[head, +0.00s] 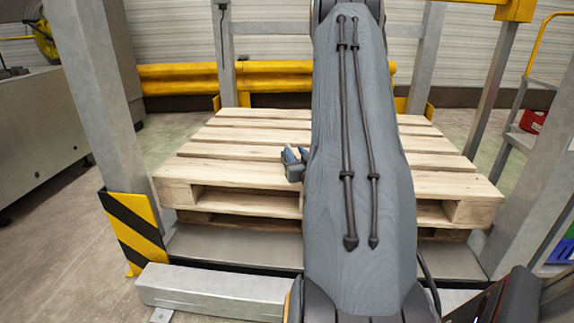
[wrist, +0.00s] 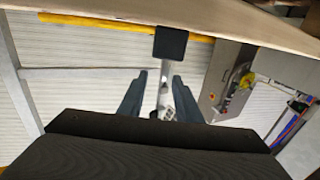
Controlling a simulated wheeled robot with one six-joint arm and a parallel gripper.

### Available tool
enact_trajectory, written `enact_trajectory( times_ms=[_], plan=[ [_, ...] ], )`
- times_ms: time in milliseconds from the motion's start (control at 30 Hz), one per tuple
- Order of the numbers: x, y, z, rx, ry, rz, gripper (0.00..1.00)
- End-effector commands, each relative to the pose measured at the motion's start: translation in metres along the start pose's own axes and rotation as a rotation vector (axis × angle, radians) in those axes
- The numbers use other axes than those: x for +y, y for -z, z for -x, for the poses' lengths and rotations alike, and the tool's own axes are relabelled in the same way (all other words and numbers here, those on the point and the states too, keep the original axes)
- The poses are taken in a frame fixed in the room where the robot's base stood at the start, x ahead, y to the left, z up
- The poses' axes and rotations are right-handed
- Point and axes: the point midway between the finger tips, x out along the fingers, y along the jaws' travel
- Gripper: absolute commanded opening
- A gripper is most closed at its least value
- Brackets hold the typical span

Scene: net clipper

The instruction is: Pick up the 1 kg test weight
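A small dark block (wrist: 172,42), which I take to be the 1 kg test weight, shows in the wrist view. That view appears upside down, and the block stands at the edge of a pale surface. No markings are legible on it. My gripper (wrist: 158,76) is open and empty. The block lies beyond its fingertips, roughly between them and slightly right, apart from both. In the head view my gripper (head: 295,156) is low over the pallet, partly behind my arm. I cannot make out the weight there; my arm hides part of the pallet.
The wooden pallet (head: 240,149) has gaps between its boards. Grey posts stand around it, one front-left post (head: 95,90) with a striped guard (head: 133,232). Yellow barriers (head: 180,72) run behind. A grey machine (head: 40,130) is at left. The pallet's visible left side is clear.

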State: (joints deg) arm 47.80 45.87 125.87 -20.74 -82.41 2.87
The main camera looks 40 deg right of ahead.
Motion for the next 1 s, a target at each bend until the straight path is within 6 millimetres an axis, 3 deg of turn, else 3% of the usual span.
enact_trajectory(
  times_ms=[400,733,900,1000],
  plan=[
    [-0.008,-0.003,-0.048,0.000,0.003,0.000,0.31],
    [-0.009,-0.001,-0.054,-0.003,0.004,-0.001,0.31],
    [-0.009,-0.001,-0.054,-0.003,0.004,-0.001,0.02],
    [-0.009,-0.001,-0.054,-0.003,0.004,-0.001,0.00]
  ],
)
